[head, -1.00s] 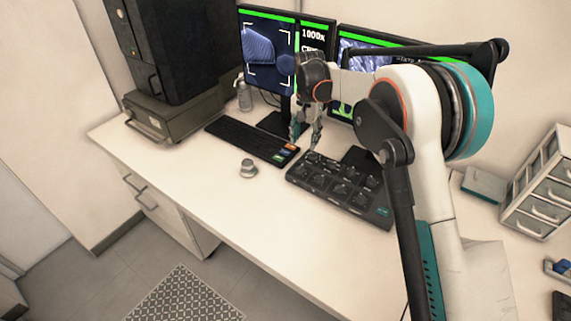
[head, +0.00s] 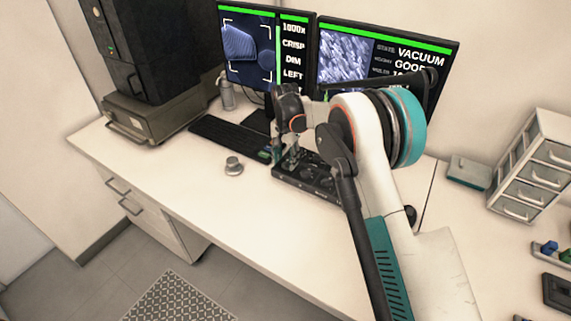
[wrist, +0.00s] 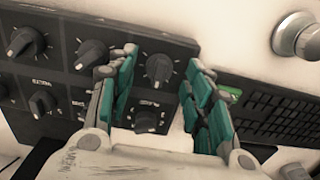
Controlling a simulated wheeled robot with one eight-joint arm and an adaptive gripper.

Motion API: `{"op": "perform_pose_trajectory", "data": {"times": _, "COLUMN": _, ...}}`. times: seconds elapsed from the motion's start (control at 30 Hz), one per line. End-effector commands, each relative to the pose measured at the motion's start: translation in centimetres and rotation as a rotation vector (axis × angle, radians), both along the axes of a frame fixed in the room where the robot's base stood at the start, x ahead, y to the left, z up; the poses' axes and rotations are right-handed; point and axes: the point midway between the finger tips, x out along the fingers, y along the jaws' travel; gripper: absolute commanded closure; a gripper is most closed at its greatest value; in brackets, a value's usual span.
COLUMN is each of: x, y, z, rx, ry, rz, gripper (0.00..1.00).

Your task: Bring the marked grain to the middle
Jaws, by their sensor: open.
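The left monitor (head: 253,47) shows a ribbed bluish grain (head: 238,42) at the left and a smaller rounded one (head: 264,53) to its right, inside white corner brackets. Beside them it reads 1000X, CRISP, DIM, LEFT. The black knob panel (head: 318,184) lies on the desk, partly hidden by my arm. My gripper (head: 291,160) is over the panel's left end. In the wrist view my gripper (wrist: 160,62) is open, its teal fingers on either side of a black knob (wrist: 159,69), with another knob (wrist: 147,118) below. I cannot tell whether the fingers touch the knob.
The right monitor (head: 345,60) reads VACUUM GOOD. A keyboard (head: 222,134) lies left of the panel. A round metal knob (head: 233,166) stands on the desk in front of it. A drawer unit (head: 535,165) stands at the right. The desk's front is clear.

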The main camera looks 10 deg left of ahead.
Motion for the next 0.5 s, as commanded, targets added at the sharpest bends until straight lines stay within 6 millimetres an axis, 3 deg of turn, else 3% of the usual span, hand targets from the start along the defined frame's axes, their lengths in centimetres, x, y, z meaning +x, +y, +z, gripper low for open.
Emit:
{"op": "perform_pose_trajectory", "data": {"times": 0.13, "x": -0.01, "y": 0.0, "z": -1.21, "rx": 0.0, "ry": 0.0, "rz": 0.0, "gripper": 0.54}}
{"op": "perform_pose_trajectory", "data": {"times": 0.47, "x": -0.01, "y": 0.0, "z": -1.42, "rx": 0.0, "ry": 0.0, "rz": 0.0, "gripper": 0.54}}
{"op": "perform_pose_trajectory", "data": {"times": 0.5, "x": -0.01, "y": 0.0, "z": -1.41, "rx": 0.0, "ry": 0.0, "rz": 0.0, "gripper": 0.6}}
